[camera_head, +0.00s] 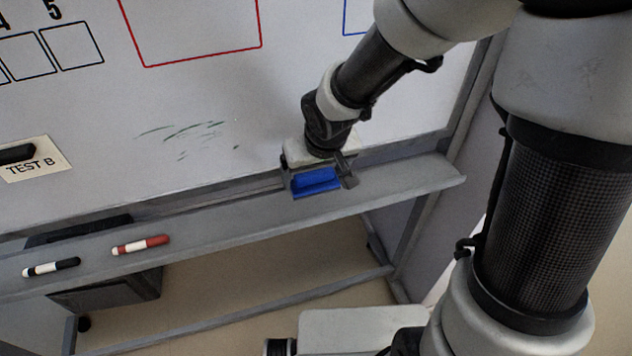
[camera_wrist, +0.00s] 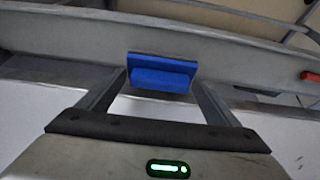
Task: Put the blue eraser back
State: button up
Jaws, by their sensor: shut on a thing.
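The blue eraser (camera_head: 316,183) is between the two fingers of my gripper (camera_head: 319,182) in the head view, at the right part of the whiteboard's tray (camera_head: 405,183). My gripper is shut on it. In the wrist view the blue eraser (camera_wrist: 160,74) sits between the fingertips of my gripper (camera_wrist: 160,84), with the grey tray (camera_wrist: 225,57) behind it. I cannot tell whether the eraser touches the tray.
A red marker (camera_head: 141,245) and a black marker (camera_head: 52,267) lie on the tray at the left. The whiteboard (camera_head: 230,100) has faint green marks (camera_head: 185,132) and a "TEST B" label (camera_head: 37,167). The tray between the red marker and my gripper is clear.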

aim_at(320, 174)
notch_tip(320, 174, down, 6)
jog(key=shift+f+b, duration=0.2)
jog(key=shift+b, duration=1.05)
jog(key=shift+c, duration=0.3)
jog(key=o, duration=0.9)
jog(key=shift+r, duration=0.15)
jog(key=p+v, duration=0.6)
jog(key=v, duration=0.4)
jog(key=shift+r, duration=0.35)
jog(key=shift+s+r+p, duration=0.4)
jog(key=shift+r, duration=0.15)
